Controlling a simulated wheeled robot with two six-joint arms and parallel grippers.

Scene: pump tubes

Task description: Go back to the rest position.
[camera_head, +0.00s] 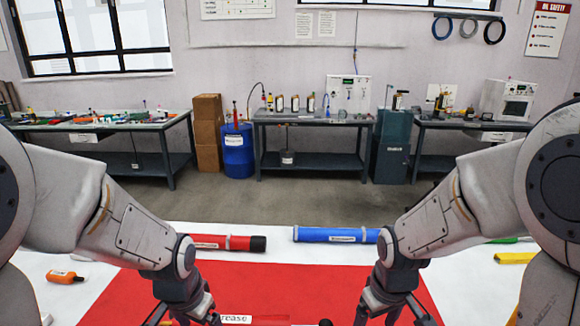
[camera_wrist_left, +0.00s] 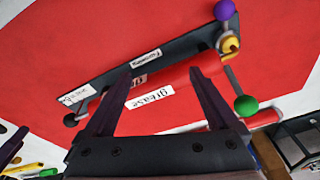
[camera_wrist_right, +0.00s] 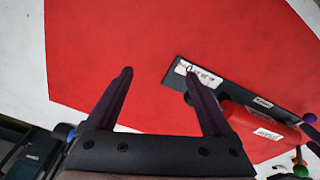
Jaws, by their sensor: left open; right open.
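My left gripper (camera_head: 188,312) hangs low over the red mat (camera_head: 100,310) in the head view. In the left wrist view its fingers (camera_wrist_left: 158,95) are open, with a red tube labelled grease (camera_wrist_left: 185,80) showing between and beyond them. That tube lies along a dark base (camera_wrist_left: 160,60) with coloured knobs. I cannot tell whether the fingers touch the tube. My right gripper (camera_head: 392,312) is over the right part of the mat. In the right wrist view its fingers (camera_wrist_right: 165,95) are open and empty, with the dark base (camera_wrist_right: 240,90) and red tube (camera_wrist_right: 255,122) to their right.
On the white table behind the mat lie a red tube with a black end (camera_head: 225,242) and a blue tube (camera_head: 335,235). An orange bottle (camera_head: 65,277) lies at left, a yellow object (camera_head: 514,258) at right. Workbenches (camera_head: 315,122) stand along the far wall.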

